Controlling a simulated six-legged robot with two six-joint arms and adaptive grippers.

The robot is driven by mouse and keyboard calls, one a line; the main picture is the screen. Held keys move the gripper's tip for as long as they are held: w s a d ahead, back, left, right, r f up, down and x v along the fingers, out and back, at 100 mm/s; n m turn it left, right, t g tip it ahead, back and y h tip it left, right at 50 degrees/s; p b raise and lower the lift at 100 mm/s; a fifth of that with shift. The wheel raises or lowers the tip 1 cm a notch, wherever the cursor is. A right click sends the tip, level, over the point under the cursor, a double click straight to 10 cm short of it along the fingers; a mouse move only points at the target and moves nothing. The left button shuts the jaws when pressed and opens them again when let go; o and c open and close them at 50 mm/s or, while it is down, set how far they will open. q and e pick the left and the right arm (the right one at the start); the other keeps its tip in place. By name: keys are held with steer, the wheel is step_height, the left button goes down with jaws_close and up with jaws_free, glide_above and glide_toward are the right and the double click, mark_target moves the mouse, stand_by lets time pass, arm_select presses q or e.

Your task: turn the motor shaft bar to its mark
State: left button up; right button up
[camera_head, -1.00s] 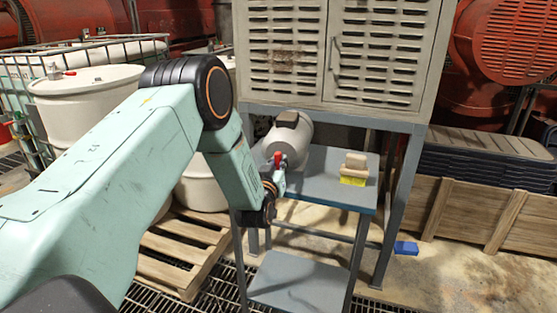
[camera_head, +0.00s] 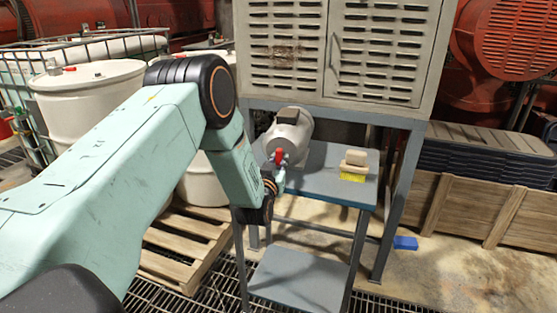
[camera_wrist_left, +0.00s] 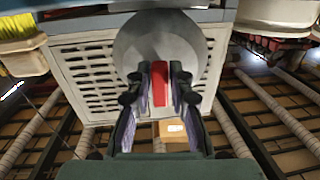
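The motor (camera_head: 290,131) is a grey cylinder on the blue-grey stand. It has a red bar (camera_head: 278,157) on its near end. My left gripper (camera_head: 279,178) is at this end of the motor, its fingers partly hidden by my own wrist. In the left wrist view the red bar (camera_wrist_left: 159,84) stands upright between the two fingertips (camera_wrist_left: 160,78), which lie close along its sides and look shut on it. The round motor face (camera_wrist_left: 160,40) is behind it. The mark cannot be made out. My right gripper is not in view.
A beige block on a yellow base (camera_head: 354,165) stands on the stand's top (camera_head: 330,190), right of the motor. A louvred cabinet (camera_head: 335,50) is above. White drums (camera_head: 90,105) and a pallet (camera_head: 185,250) are left. A blue block (camera_head: 405,243) lies on the floor.

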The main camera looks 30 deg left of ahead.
arm_select(q)
steer(key=o, duration=0.3)
steer(key=shift+w+r, duration=0.1)
steer(key=shift+r, duration=0.05)
steer(key=shift+o, duration=0.2)
steer(key=v, duration=1.2)
steer(key=shift+w, duration=0.1)
steer(key=x, duration=1.1)
steer(key=shift+w+a, duration=0.2)
steer(key=shift+w, duration=0.15)
